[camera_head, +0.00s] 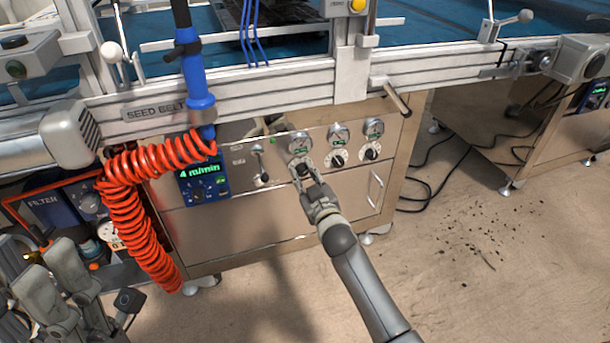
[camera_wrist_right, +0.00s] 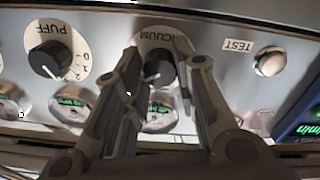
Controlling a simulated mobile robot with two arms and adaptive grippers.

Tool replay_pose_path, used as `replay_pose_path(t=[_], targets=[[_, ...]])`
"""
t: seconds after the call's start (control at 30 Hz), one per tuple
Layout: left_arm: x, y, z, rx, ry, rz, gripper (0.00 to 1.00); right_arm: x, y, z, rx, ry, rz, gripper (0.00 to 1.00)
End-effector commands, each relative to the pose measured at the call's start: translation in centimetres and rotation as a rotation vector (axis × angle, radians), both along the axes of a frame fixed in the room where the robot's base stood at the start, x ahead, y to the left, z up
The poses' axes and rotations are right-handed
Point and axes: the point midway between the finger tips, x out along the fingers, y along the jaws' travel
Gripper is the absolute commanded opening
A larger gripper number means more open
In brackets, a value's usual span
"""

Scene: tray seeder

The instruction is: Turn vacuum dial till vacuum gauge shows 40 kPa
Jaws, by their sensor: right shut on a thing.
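The vacuum dial (camera_wrist_right: 160,70) is a black knob on a white disc marked VACUUM, which appears upside down in the right wrist view. My right gripper (camera_head: 308,178) is at this dial, the leftmost of the three on the steel panel. Its two fingers (camera_wrist_right: 165,72) are shut on the knob, one on each side. The vacuum gauge (camera_head: 300,143) sits just above the dial in the head view. Its green digits are too small to read. In the wrist view the gauge (camera_wrist_right: 158,117) is partly hidden between the fingers. My left gripper (camera_head: 50,272) is at the lower left, its opening unclear.
The PUFF dial (camera_wrist_right: 47,60) is close beside the vacuum dial. A TEST button (camera_wrist_right: 270,62) is on the other side. A blue speed display (camera_head: 203,180) reads 4 m/min. A coiled red hose (camera_head: 135,215) hangs at the left, and a handle bar (camera_head: 397,98) juts out above the panel's right end.

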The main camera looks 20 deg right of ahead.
Motion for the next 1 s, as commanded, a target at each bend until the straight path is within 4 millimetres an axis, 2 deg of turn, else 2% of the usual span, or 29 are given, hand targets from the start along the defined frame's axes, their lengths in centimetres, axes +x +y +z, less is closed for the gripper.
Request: replay_pose_path(t=[0.13,0.17,0.23,0.53,0.67,0.77,1.0], targets=[[-0.1,0.0,0.2,-0.003,-0.005,0.0,0.4,0.0,0.1,0.0,0.0,-0.002,0.002,0.03],[-0.1,0.0,0.2,-0.002,-0.007,0.0,0.4,0.0,0.1,0.0,0.0,-0.002,0.002,0.29],[-0.1,0.1,0.3,-0.003,-0.009,0.001,0.4,0.0,0.1,0.0,-0.001,-0.002,0.002,0.37],[-0.1,0.1,0.6,-0.008,-0.017,0.004,0.4,-0.1,0.0,0.0,-0.001,-0.001,0.001,0.37],[-0.1,0.1,0.5,-0.006,-0.015,0.003,0.4,-0.8,0.0,-0.1,-0.002,0.001,0.001,0.37],[-0.1,0.1,0.4,-0.006,-0.013,0.003,0.4,-2.1,-0.1,-0.1,-0.001,0.001,0.001,0.37],[-0.1,0.1,0.4,-0.004,-0.011,0.001,0.4,-7.0,-0.2,-0.1,-0.001,0.002,0.001,0.37]])
